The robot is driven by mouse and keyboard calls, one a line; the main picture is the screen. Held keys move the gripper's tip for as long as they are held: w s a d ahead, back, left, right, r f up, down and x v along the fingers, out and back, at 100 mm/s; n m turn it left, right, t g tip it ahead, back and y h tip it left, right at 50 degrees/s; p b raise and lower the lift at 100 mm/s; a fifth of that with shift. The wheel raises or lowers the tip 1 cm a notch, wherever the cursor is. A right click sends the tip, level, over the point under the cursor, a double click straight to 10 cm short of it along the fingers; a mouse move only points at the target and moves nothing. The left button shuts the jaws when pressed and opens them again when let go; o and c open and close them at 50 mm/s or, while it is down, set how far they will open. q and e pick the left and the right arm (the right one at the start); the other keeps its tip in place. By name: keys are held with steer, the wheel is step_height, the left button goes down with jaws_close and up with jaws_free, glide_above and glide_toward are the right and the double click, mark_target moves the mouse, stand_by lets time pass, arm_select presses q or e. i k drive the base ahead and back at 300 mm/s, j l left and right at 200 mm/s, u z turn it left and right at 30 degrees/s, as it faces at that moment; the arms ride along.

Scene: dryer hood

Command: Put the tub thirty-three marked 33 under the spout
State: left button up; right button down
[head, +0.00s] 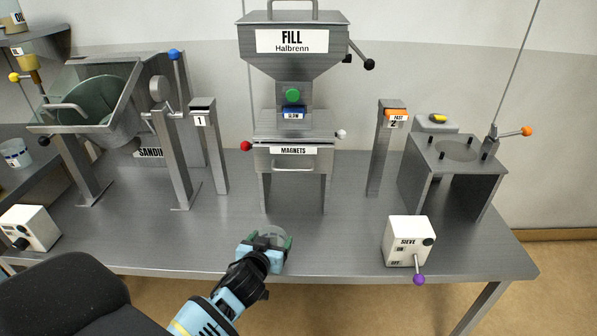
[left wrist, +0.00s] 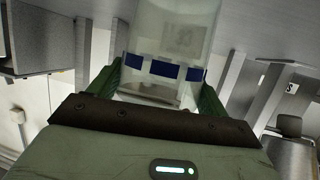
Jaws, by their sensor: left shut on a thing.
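My left gripper (head: 266,244) is shut on a clear tub (head: 273,235), low in front of the FILL hopper stand and close to the table. In the left wrist view the tub (left wrist: 172,45) has a band of blue patches and sits between the green fingers. A faint greyish patch shows on its wall, but I cannot read a number. The FILL hopper (head: 291,60) stands at the back centre, with the MAGNETS box (head: 291,159) below it on legs. The spout itself cannot be made out. My right gripper is not in view.
The SANDI machine (head: 110,105) stands left, with post 1 (head: 209,145). Post 2 (head: 386,150) and a metal stand (head: 455,165) are right. A white SIEVE box (head: 409,242) sits near the front right edge. The tabletop (head: 335,235) around the gripper is clear.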

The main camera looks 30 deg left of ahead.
mark_target(296, 197)
steer(key=i+j+z, duration=0.15)
steer(key=i+j, duration=0.8)
